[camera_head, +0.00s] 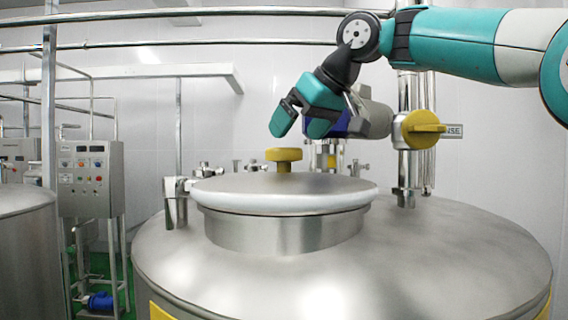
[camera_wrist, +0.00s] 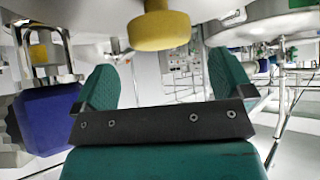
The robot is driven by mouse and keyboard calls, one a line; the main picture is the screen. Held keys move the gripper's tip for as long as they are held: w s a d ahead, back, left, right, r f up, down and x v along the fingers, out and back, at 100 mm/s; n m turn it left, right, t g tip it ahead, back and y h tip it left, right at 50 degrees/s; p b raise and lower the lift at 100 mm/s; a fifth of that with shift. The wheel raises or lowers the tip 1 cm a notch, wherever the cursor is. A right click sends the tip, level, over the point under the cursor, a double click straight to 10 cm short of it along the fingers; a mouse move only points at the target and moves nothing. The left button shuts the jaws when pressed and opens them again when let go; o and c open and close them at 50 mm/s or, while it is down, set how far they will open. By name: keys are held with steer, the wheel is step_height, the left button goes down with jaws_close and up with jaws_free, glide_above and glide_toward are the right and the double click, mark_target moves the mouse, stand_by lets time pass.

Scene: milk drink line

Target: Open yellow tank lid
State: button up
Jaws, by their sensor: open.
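The tank lid (camera_head: 240,188) is a round metal disc with a pale rim, lying flat on the raised neck (camera_head: 285,232) of the large steel tank (camera_head: 450,250). A yellow knob (camera_head: 284,158) stands on top of the lid. Yellow patches show low on the tank wall. My gripper (camera_head: 298,130) is above the lid, just over the knob and slightly to its right, and apart from it. In the wrist view the knob (camera_wrist: 158,30) appears beyond and between my two spread teal fingers (camera_wrist: 166,76). Nothing is held.
A yellow-handled valve (camera_head: 424,130) sits on a vertical steel pipe (camera_head: 416,95) right of my gripper. A hinge bracket (camera_head: 176,198) stands at the lid's left edge. A control box (camera_head: 88,178) and another tank (camera_head: 30,250) are at left. Horizontal pipes run overhead.

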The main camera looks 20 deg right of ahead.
steer(key=x, duration=0.5)
steer(key=shift+w+a+f, duration=0.15)
steer(key=shift+w+a, duration=0.05)
steer(key=shift+w, duration=0.05)
steer(key=c, duration=1.3)
